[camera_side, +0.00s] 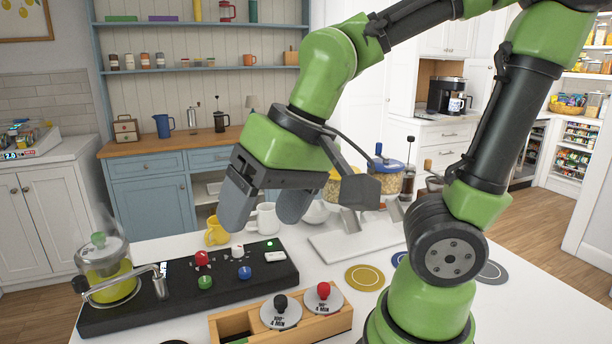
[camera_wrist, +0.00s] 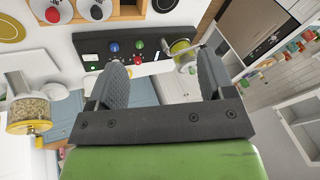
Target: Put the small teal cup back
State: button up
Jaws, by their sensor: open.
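My gripper (camera_side: 264,208) is open and empty, fingers pointing down above the back of the white table. Its two grey fingers stand apart in the wrist view (camera_wrist: 163,85), with nothing between them. I cannot make out a small teal cup on the table in either view. A blue-green cup (camera_side: 253,11) stands on the top shelf of the blue hutch, far behind my gripper; I cannot tell whether it is the task's cup. A yellow mug (camera_side: 216,232) and a white mug (camera_side: 264,218) stand on the table close below and behind my fingers in the side view.
A black control panel (camera_side: 190,300) with coloured knobs lies front left. A glass teapot (camera_side: 106,268) with yellow-green liquid stands at its left end. Jars of grain (camera_side: 388,180) stand above a white tray (camera_side: 345,246). A yellow coaster (camera_side: 364,278) lies at right.

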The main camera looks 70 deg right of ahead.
jog(key=s+d+r+t, duration=0.1)
jog(key=s, duration=0.1)
jog(key=s+d+r+t, duration=0.1)
jog(key=s+r, duration=0.1)
jog(key=shift+d+r+n+t, duration=0.2)
jog(key=shift+n+t, duration=0.1)
dwell(1.0)
